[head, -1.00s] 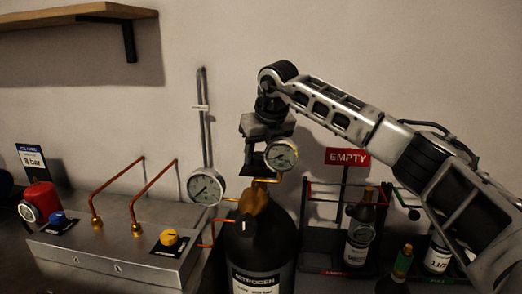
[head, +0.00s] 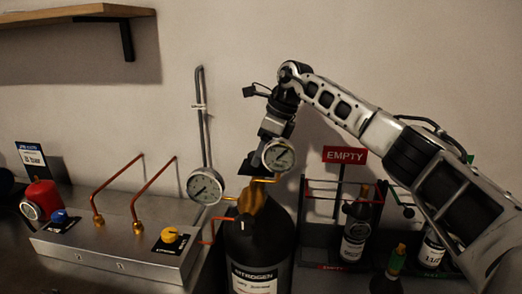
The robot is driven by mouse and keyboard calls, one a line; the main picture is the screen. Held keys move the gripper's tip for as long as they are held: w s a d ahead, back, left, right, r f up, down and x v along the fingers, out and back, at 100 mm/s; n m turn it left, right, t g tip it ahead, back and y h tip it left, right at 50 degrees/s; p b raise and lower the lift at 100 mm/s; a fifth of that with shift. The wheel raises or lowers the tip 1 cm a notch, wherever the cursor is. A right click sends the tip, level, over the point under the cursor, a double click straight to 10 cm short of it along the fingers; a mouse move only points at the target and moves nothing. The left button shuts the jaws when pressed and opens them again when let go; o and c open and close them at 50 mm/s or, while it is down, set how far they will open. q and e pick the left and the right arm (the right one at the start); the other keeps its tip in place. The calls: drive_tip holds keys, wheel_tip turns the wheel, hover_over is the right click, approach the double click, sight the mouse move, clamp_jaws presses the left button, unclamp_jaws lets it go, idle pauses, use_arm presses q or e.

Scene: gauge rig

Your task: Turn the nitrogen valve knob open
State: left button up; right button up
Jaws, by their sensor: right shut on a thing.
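The dark nitrogen cylinder (head: 262,250) stands in the middle of the head view, with a brass valve body (head: 251,199) on top. My right gripper (head: 252,164) comes down from above, tilted, just over the brass body. It is shut on the nitrogen valve knob, which the fingers and the right gauge hide almost wholly. Two round white gauges, one left (head: 205,186) and one right (head: 279,155), flank the valve. A small black knob with a white mark (head: 244,226) sits on the cylinder's front. My left gripper is not in view.
A metal panel (head: 110,256) at left carries a yellow knob (head: 169,235), a blue knob (head: 60,216) and copper pipes. A rack with bottles under an EMPTY sign (head: 345,155) is at right. A shelf (head: 80,14) is upper left.

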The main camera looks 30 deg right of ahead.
drive_tip(key=n+g, duration=0.1)
drive_tip(key=n, duration=0.1)
drive_tip(key=n+g+y, duration=0.1)
drive_tip(key=n, duration=0.2)
drive_tip(key=shift+w+n, duration=0.2)
drive_tip(key=shift+n, duration=0.1)
drive_tip(key=shift+d+r, duration=0.1)
idle(0.4)
drive_tip(key=o, duration=1)
